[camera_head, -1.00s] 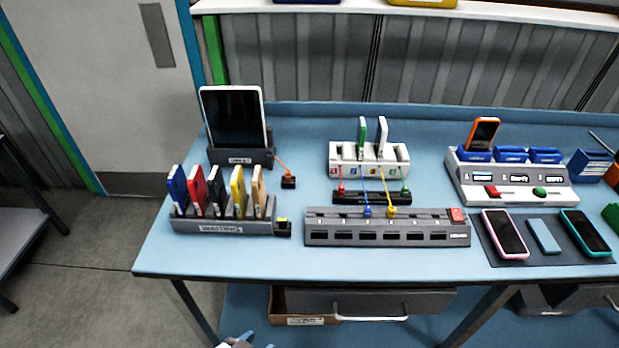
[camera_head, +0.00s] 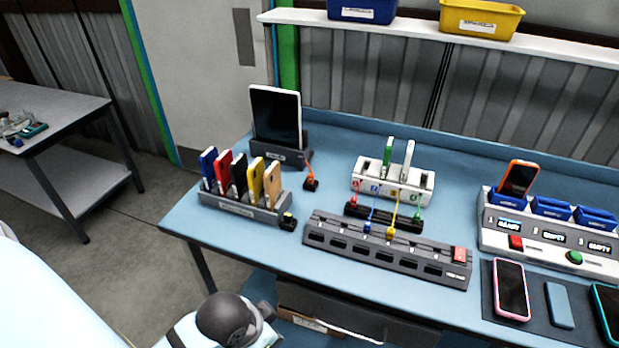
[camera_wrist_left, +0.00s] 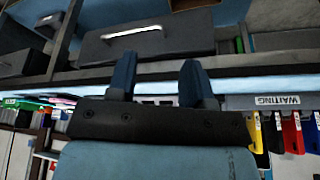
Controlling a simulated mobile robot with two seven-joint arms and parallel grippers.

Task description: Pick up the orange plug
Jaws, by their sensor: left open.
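The orange plug (camera_head: 310,172) stands in a small black block on the blue bench, just right of the dark stand that holds the white-framed tablet (camera_head: 275,116). Its orange lead rises from the block. I cannot make out the plug in the left wrist view. My left gripper (camera_wrist_left: 157,80) shows there with two blue fingers apart and nothing between them. It is near the bench's front edge, away from the plug. In the head view only part of my left arm shows at the bottom, and the fingers are hidden. My right gripper is not in view.
A drawer (camera_wrist_left: 145,42) hangs under the bench.

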